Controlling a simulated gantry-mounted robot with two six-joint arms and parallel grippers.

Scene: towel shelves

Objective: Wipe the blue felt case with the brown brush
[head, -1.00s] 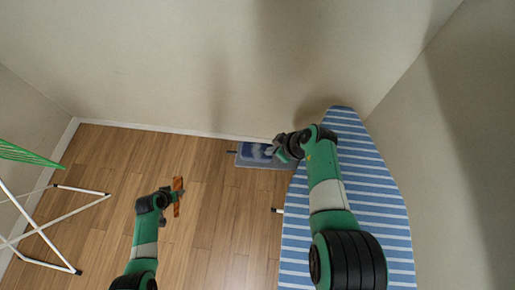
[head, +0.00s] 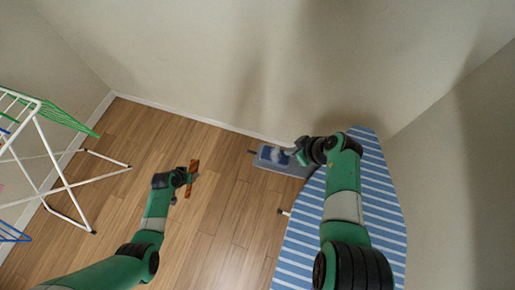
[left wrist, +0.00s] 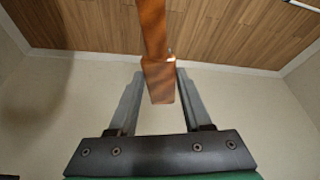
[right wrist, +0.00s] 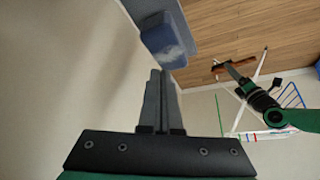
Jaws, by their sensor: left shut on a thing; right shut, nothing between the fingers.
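The blue felt case (head: 275,154) lies on a grey plate (head: 300,170) beside the ironing board. It also shows in the right wrist view (right wrist: 160,38), with a whitish patch on its side. My right gripper (head: 297,152) is shut and empty, its fingertips (right wrist: 160,75) close to the case; I cannot tell whether they touch it. My left gripper (head: 189,176) is shut on the brown brush (head: 194,172), held left of the case and apart from it. In the left wrist view the brush's brown wood (left wrist: 155,50) sits between the fingers; its bristles cannot be made out.
A blue-and-white striped ironing board (head: 375,205) stands on the right, under my right arm. A white drying rack (head: 65,175) with green bars stands at the left. The wood floor (head: 225,215) between them is clear. Bare walls close off the back and right.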

